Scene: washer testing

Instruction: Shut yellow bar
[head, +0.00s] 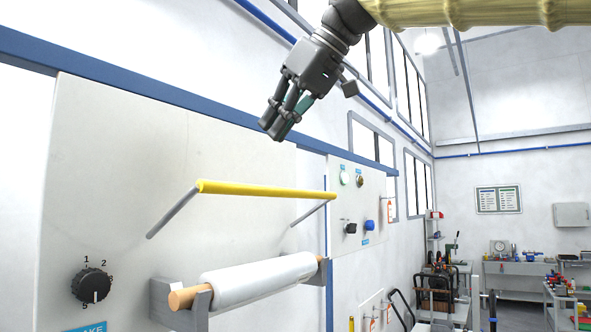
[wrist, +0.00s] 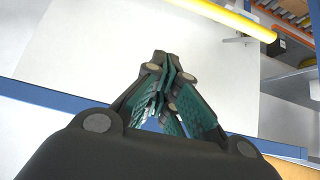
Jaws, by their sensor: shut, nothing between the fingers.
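The yellow bar (head: 265,190) is a long horizontal tube carried on two grey metal arms that stick out from a white wall panel. It stands out from the panel, above a white roll. My gripper (head: 272,135) is above the bar in the head view, fingers pointing down, apart from it. Its fingers are closed together and empty. In the wrist view the yellow bar (wrist: 215,18) crosses the top, beyond the shut fingertips (wrist: 165,62). No contact with the bar shows.
Below the bar, a white roll (head: 255,280) sits in grey brackets. A black numbered dial (head: 91,285) is at the lower left. A second panel (head: 358,205) with knobs is to the right. A blue rail (head: 190,100) runs along the wall. Workbenches stand at the far right.

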